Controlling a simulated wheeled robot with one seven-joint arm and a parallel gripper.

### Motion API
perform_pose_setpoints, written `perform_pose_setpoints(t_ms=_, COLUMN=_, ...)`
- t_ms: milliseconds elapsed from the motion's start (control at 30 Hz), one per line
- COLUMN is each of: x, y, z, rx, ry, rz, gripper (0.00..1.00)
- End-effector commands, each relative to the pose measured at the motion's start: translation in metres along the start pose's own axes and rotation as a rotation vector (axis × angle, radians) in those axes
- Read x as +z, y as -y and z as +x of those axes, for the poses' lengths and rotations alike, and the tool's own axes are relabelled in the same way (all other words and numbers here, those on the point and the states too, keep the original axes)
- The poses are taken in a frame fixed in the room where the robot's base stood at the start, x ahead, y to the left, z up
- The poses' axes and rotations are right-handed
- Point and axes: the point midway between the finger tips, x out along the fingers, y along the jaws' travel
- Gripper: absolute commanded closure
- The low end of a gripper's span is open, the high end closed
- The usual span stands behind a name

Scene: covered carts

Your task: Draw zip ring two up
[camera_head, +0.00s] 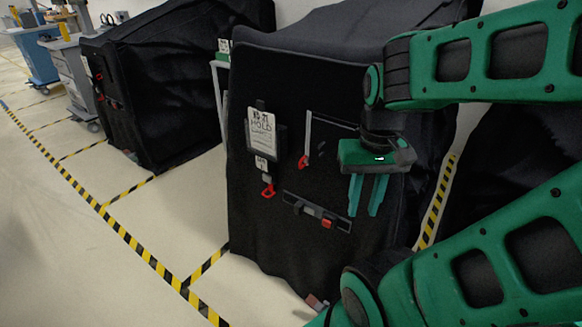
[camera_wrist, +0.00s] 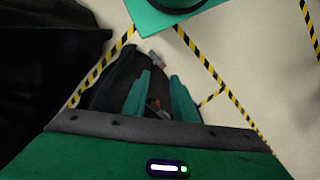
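My gripper (camera_head: 365,210) points down in front of the covered cart (camera_head: 265,240), its two teal fingers apart with nothing seen between them. One red ring (camera_head: 303,162) hangs at the lower end of a pale vertical zip line on the black cover, left of my gripper. Another red ring (camera_head: 268,190) hangs below the white hold tag (camera_head: 261,133). I cannot read a number on either, so which is ring two is unclear. In the wrist view the fingers (camera_wrist: 160,82) are spread, with a small red piece (camera_wrist: 153,103) visible beyond them, partly hidden.
A dark strip with a grey and red latch (camera_head: 318,213) crosses the cover low down, just left of my fingers. A red and grey piece (camera_head: 316,303) shows near the floor. Another covered cart (camera_head: 160,85) stands left. Striped tape (camera_head: 140,250) marks open floor.

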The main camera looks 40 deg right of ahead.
Motion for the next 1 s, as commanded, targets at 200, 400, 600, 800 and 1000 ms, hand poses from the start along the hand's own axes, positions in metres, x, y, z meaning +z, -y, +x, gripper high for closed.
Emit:
perform_pose_setpoints(t_ms=200, x=-0.028, y=-0.004, z=0.014, rx=0.082, ry=0.047, rz=0.109, gripper=0.74)
perform_pose_setpoints(t_ms=400, x=-0.061, y=0.004, z=0.037, rx=0.248, ry=0.062, rz=0.272, gripper=0.74)
perform_pose_setpoints(t_ms=600, x=-0.092, y=0.017, z=0.059, rx=0.44, ry=-0.003, rz=0.418, gripper=0.74)
perform_pose_setpoints(t_ms=800, x=-0.121, y=0.035, z=0.077, rx=0.625, ry=-0.154, rz=0.537, gripper=0.74)
perform_pose_setpoints(t_ms=1000, x=-0.148, y=0.061, z=0.089, rx=0.771, ry=-0.391, rz=0.626, gripper=0.74)
